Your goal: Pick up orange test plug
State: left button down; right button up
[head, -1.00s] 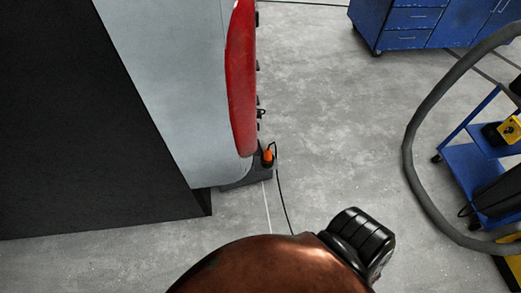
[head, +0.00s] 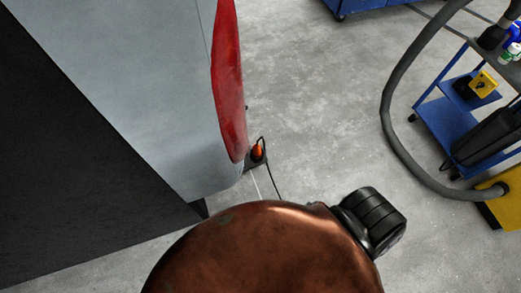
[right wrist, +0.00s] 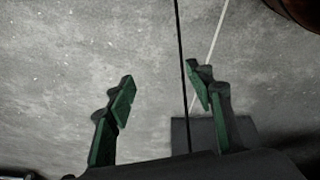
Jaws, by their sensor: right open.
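The orange test plug (head: 257,151) stands upright at the lower corner of the coach's red and grey body, beside a dark base on the floor. A thin black cable (head: 271,172) loops from its top down to the floor. In the right wrist view my right gripper (right wrist: 161,82) is open, its green-padded fingers apart with nothing between them. A black cable (right wrist: 182,60) runs across the floor below, in line with the gap. The orange plug itself cannot be made out in that view. My left gripper is in neither view.
The coach's grey panel (head: 165,100) and red part (head: 229,95) border the plug on the left. A blue cart (head: 450,130) with a thick grey hose (head: 391,110) stands at the right, near a yellow box (head: 500,205). The grey floor between is clear.

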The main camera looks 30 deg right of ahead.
jog(key=w+d+r+t+p, duration=0.2)
jog(key=w+r+p, duration=0.1)
jog(key=w+r, duration=1.35)
jog(key=n+t+y+p, duration=0.1)
jog(key=n+y+p, duration=0.2)
jog(key=p, duration=0.2)
send_near(259, 148)
notch_tip(259, 148, down, 2)
jog(key=x, duration=0.4)
jog(key=w+b+x, duration=0.1)
jog(key=x, duration=0.2)
jog(key=shift+a+r, duration=0.15)
jog(key=shift+r, duration=0.1)
jog(key=shift+w+a+f, duration=0.1)
jog(key=shift+w+f, duration=0.15)
jog(key=shift+f, duration=0.25)
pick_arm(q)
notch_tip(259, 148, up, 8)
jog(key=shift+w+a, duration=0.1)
pick_arm(e)
jog(key=shift+c, duration=0.5)
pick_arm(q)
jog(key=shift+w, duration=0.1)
pick_arm(e)
grip_shut()
